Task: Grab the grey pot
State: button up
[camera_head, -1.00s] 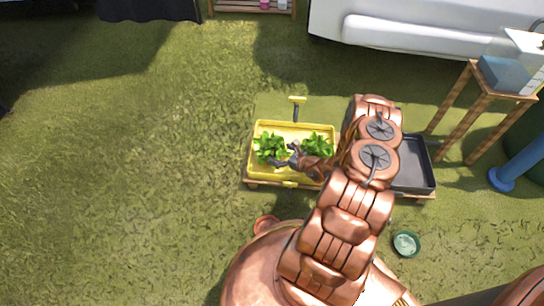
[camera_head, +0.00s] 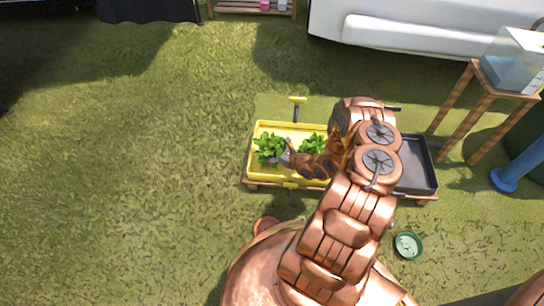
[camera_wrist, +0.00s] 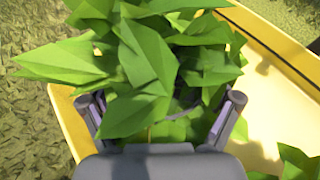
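A yellow tray (camera_head: 262,172) holds leafy green plants, with one plant (camera_head: 268,148) at its left and another (camera_head: 312,145) near its middle. My gripper (camera_head: 286,153) is low over the tray beside the left plant. In the wrist view my gripper (camera_wrist: 160,112) has its two fingers spread apart, with green leaves (camera_wrist: 145,65) filling the space between and ahead of them. A dark curved edge shows under the leaves, but I cannot tell if it is the grey pot's rim. The leaves hide the pot, and I see no firm grip on it.
A dark grey tray (camera_head: 418,182) lies right of the yellow one, partly behind my arm. A green pot (camera_head: 408,246) and an orange pot (camera_head: 266,224) stand on the grass. A wooden stand (camera_head: 483,108) with a clear box (camera_head: 512,62) is at right. Grass at left is free.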

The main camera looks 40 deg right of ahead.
jog(key=c, duration=0.8)
jog(key=shift+r, duration=0.1)
